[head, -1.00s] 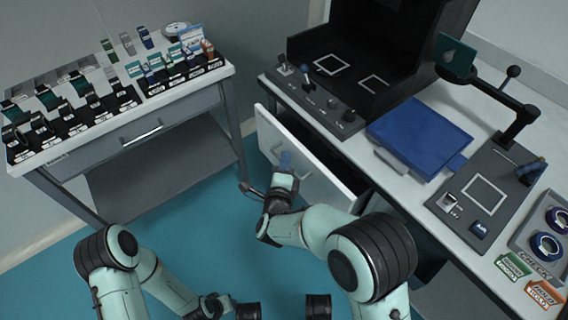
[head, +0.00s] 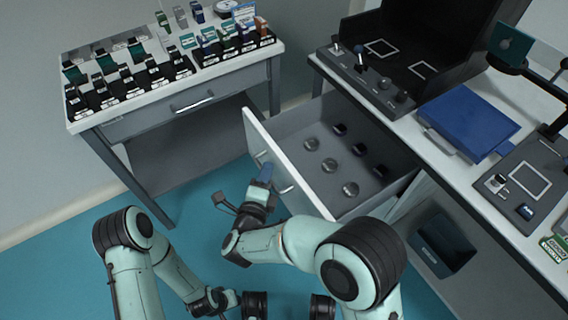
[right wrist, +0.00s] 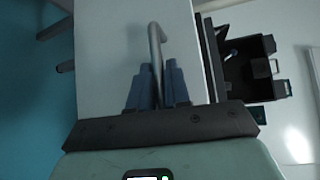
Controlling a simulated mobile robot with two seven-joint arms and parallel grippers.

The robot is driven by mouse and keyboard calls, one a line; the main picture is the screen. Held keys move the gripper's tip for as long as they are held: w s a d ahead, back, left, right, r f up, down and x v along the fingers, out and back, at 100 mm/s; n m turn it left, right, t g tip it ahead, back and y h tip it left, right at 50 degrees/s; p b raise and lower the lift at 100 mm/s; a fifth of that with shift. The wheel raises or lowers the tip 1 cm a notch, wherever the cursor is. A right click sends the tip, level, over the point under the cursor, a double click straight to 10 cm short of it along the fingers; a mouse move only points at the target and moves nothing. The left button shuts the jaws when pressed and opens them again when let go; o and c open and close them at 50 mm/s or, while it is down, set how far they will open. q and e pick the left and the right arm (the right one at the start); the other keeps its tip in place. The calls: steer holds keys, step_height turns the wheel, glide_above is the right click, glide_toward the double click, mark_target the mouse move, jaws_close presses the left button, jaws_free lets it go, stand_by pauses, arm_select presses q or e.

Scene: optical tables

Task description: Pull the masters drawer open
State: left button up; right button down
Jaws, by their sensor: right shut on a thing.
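The masters drawer (head: 290,168) stands pulled out from under the right-hand bench, its light front panel facing left. My right gripper (head: 264,173) is shut on the bar handle (head: 286,189) of this drawer. In the right wrist view, the blue fingers close around the metal handle (right wrist: 155,45) in front of the pale drawer front (right wrist: 110,50).
The right-hand bench (head: 395,113) carries a blue panel (head: 467,121) and dark fixtures. A left-hand table (head: 215,83) with labelled items has its own closed drawer (head: 175,110). A dark bin (head: 443,246) sits below the bench. Teal floor is clear between the tables.

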arm_select(q)
steer(key=shift+w, duration=0.1)
arm_select(e)
steer(key=s+a, duration=0.6)
steer(key=a, duration=0.2)
steer(key=shift+a, duration=0.2)
steer(key=shift+s, duration=0.1)
steer(key=c, duration=1.2)
jaws_free()
